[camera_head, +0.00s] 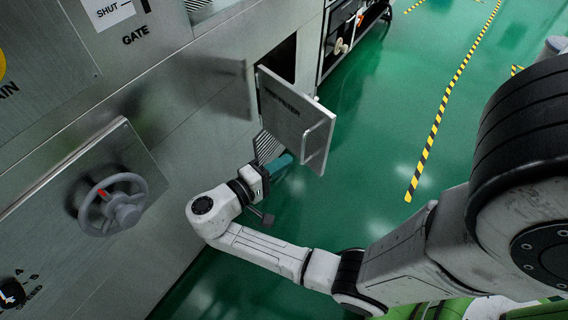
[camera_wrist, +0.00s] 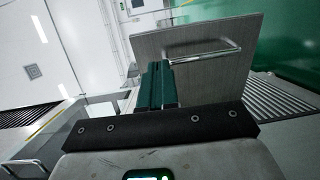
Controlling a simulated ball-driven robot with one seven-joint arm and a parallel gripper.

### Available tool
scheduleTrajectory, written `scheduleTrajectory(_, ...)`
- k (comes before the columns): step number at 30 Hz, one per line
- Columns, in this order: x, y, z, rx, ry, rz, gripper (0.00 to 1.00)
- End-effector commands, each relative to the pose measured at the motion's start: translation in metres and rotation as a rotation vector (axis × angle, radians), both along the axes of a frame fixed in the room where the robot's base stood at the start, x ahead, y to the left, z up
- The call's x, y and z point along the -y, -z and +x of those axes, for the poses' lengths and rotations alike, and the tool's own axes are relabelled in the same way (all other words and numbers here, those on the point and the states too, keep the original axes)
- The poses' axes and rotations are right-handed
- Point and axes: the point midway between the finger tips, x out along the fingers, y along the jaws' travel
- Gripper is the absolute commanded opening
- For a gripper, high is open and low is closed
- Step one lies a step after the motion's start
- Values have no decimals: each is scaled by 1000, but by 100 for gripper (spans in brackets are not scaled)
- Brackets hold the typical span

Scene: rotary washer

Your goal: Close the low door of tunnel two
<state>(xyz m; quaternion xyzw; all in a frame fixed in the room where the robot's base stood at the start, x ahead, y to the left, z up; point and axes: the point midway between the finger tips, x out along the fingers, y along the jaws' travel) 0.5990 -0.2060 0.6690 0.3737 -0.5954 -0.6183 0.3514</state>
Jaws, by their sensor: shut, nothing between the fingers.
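The low door (camera_head: 290,112) is a grey metal panel with partly legible lettering. It stands swung open, out from the machine wall, with a dark opening behind it. Its bar handle (camera_head: 316,138) is near the free edge. In the wrist view the door (camera_wrist: 225,72) fills the upper middle, with its handle (camera_wrist: 205,50) to the upper right of the fingers. My gripper (camera_head: 284,162) has dark green fingers and is at the door's lower edge, left of the handle. The fingers (camera_wrist: 155,85) are shut together and empty, overlapping the door in view. I cannot tell whether they touch it.
The grey machine wall with a handwheel (camera_head: 112,205) runs along the left. A dark rack (camera_head: 352,35) stands beyond the door. Green floor (camera_head: 370,130) with a yellow-black stripe (camera_head: 440,120) is clear to the right. A slatted vent or grating (camera_head: 267,148) shows beneath the door.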

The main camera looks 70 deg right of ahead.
Motion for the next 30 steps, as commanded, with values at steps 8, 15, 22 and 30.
scheduleTrajectory(8,14,-3,-5,-12,5,-47,0)
scheduleTrajectory(15,53,-2,-27,-12,6,-45,0)
scheduleTrajectory(22,92,-2,-47,-11,5,-45,0)
scheduleTrajectory(30,118,-2,-61,-12,3,-45,0)
